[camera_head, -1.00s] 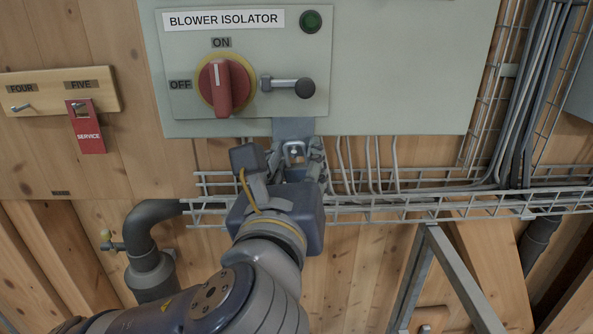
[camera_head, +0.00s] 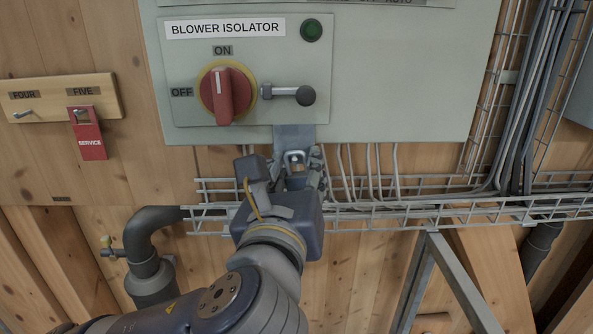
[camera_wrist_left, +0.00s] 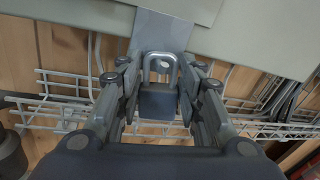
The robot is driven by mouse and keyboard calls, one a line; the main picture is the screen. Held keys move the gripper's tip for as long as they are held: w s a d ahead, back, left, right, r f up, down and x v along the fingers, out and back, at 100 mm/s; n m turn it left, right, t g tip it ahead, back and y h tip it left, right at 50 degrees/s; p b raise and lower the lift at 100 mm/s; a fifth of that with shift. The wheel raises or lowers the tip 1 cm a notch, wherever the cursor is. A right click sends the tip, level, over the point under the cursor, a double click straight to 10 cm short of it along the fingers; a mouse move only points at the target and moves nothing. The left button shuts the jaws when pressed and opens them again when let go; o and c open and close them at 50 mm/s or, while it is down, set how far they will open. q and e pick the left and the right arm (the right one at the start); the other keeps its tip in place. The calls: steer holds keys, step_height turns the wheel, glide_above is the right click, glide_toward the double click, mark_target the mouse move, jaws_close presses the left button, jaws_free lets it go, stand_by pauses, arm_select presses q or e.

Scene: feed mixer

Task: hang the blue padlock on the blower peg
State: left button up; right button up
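The blue padlock (camera_head: 295,157) is between the fingers of my left gripper (camera_head: 297,176), under the isolator panel. In the left wrist view its dark blue-grey body (camera_wrist_left: 158,103) sits upright with the bright shackle (camera_wrist_left: 160,65) on top. A grey metal plate (camera_head: 294,135) hangs from the panel's lower edge, right behind the shackle. A small grey round part shows inside the shackle loop; I cannot tell whether the shackle is around it. My right gripper is not in view.
The blower isolator panel (camera_head: 400,95) has a red rotary switch (camera_head: 223,92) and a rod with a black ball (camera_head: 306,95). A wire cable tray (camera_head: 420,207) runs behind my gripper. A red service padlock (camera_head: 88,140) hangs on peg five at left.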

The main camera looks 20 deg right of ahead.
arm_select(q)
steer(key=o, duration=0.5)
